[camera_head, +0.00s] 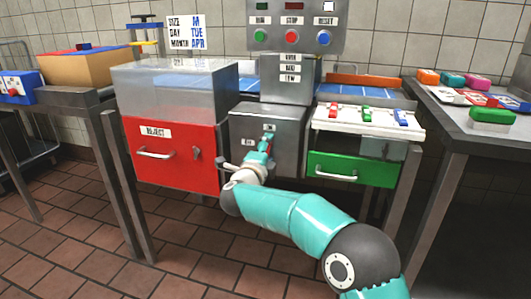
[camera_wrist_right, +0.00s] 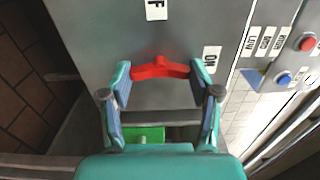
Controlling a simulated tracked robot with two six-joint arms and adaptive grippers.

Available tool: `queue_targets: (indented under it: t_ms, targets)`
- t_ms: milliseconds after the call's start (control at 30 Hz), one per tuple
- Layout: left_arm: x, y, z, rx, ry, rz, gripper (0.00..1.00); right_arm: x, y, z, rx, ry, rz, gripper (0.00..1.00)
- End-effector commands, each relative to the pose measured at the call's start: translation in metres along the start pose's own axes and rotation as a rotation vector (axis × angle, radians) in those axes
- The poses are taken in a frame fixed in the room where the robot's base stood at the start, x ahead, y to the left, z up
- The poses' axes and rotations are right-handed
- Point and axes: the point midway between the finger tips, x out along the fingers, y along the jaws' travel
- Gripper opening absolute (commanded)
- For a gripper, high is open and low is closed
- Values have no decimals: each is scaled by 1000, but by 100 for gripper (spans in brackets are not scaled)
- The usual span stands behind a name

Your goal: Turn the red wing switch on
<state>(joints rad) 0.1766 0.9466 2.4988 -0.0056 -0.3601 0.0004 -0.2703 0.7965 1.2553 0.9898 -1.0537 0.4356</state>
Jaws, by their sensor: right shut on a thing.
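The red wing switch (camera_wrist_right: 160,68) is on the front of a grey metal box (camera_head: 275,113), below the control panel. In the wrist view it spans the space between the two fingers of my right gripper (camera_wrist_right: 161,73), one finger against each wing end. In the head view my right gripper (camera_head: 265,146) is at the box front and hides most of the switch. An ON label (camera_wrist_right: 211,59) is to the right of the switch in the wrist view, and a label ending in F (camera_wrist_right: 155,9) is above it. My left gripper is not in view.
A red REJECT drawer (camera_head: 172,173) with a handle is left of the box. A green drawer (camera_head: 350,168) is right, below a white panel (camera_head: 325,119) of small coloured switches. The panel above (camera_head: 295,14) has green, red and blue buttons. Side tables flank these.

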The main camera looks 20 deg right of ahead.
Motion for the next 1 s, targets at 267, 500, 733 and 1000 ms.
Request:
queue_targets:
  t_ms: [267,500,733,1000]
  targets:
    - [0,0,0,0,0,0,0,0,6,0,1,2,10,67]
    - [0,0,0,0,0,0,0,0,4,0,0,2,6,88]
    - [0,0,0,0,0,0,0,-1,2,0,0,1,4,88]
    - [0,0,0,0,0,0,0,-27,2,1,-1,-1,4,88]
